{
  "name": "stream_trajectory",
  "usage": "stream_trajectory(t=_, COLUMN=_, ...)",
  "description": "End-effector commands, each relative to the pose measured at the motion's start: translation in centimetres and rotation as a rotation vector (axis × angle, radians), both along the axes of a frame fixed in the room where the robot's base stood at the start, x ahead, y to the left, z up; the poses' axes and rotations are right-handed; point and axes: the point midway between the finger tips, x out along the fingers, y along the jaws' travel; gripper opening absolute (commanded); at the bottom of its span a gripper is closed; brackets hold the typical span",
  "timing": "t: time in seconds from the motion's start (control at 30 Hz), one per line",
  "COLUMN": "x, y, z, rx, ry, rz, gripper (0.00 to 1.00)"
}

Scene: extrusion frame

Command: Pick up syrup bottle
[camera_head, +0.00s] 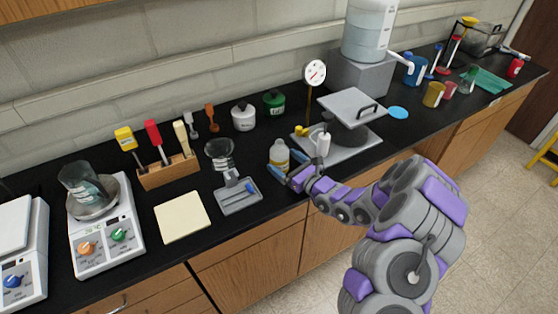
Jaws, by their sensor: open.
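A small bottle (280,155) with a pale cap and a yellowish lower part stands upright on the black counter, left of the grey press; it looks like the syrup bottle, though its label is too small to read. My gripper (285,170) is open at the bottle's front, with its blue-tipped fingers low beside it. One fingertip shows at the bottle's lower left and the other near its right side. The bottle's base is partly hidden by the gripper, and I cannot tell whether the fingers touch it.
A grey tray (238,197) and a glass-topped item (219,153) stand close left of the bottle. The press (350,108) with its raised lid and a dial gauge (315,73) stand right and behind. A cream board (182,216) lies farther left.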

Motion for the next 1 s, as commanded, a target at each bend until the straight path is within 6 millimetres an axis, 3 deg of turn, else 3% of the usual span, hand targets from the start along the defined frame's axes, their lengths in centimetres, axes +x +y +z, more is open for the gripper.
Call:
stream_trajectory(t=0.43, x=3.3, y=3.6, z=-0.5, rx=-0.002, ry=-0.001, rz=0.002, gripper=0.96)
stream_trajectory(t=0.73, x=3.6, y=3.9, z=-0.3, rx=0.001, ry=-0.001, rz=0.0, gripper=0.96)
stream_trajectory(t=1.0, x=3.6, y=3.9, z=-0.3, rx=0.001, ry=-0.001, rz=0.0, gripper=0.71)
